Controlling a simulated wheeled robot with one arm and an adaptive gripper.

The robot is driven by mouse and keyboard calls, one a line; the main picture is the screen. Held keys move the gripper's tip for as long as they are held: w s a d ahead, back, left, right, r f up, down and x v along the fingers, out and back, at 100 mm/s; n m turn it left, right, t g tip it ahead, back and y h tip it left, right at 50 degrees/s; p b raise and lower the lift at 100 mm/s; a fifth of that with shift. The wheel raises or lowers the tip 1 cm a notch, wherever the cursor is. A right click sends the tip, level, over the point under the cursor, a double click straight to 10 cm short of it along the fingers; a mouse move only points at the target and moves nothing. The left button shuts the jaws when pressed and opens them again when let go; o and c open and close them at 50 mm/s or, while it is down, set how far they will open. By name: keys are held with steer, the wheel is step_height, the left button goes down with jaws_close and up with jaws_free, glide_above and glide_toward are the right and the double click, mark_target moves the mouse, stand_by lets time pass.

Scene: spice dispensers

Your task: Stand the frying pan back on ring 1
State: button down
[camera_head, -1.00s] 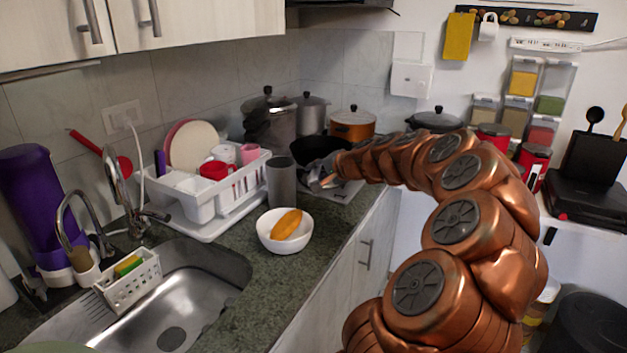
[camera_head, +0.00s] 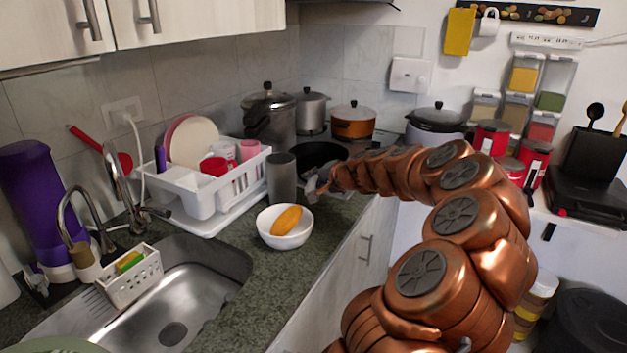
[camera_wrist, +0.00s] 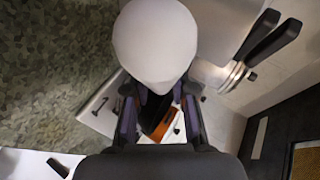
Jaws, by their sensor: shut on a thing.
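The black frying pan (camera_head: 318,156) shows in the head view as a dark, nearly level shape at the stove, behind and right of the grey cylinder. Its near right side is partly hidden by my arm. My gripper (camera_head: 313,186) is at the pan's near side, low over the counter edge, and is shut on it; the handle itself is hardly visible. In the wrist view my gripper (camera_wrist: 158,105) has a finger on each side of a dark part, with a pale rounded shape beyond that I cannot identify surely. Ring 1 is not distinguishable, and I cannot tell whether the pan touches the stove.
A grey cylinder (camera_head: 281,179) stands close left of my gripper. A white bowl (camera_head: 285,238) with a yellow-orange item is in front. Several pots, including an orange one (camera_head: 352,128), stand behind the pan. A white dish rack (camera_head: 205,200) is left.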

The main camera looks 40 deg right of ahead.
steer(key=shift+f, duration=0.2)
steer(key=c, duration=1)
jaws_free()
steer(key=shift+r, duration=0.1)
steer(key=shift+s+r+p, duration=0.1)
steer(key=shift+r+p, duration=0.3)
steer(key=shift+r, duration=0.15)
steer(key=b+v, duration=0.2)
steer(key=v, duration=0.9)
steer(key=shift+s+a, duration=0.1)
steer(key=shift+s, duration=0.25)
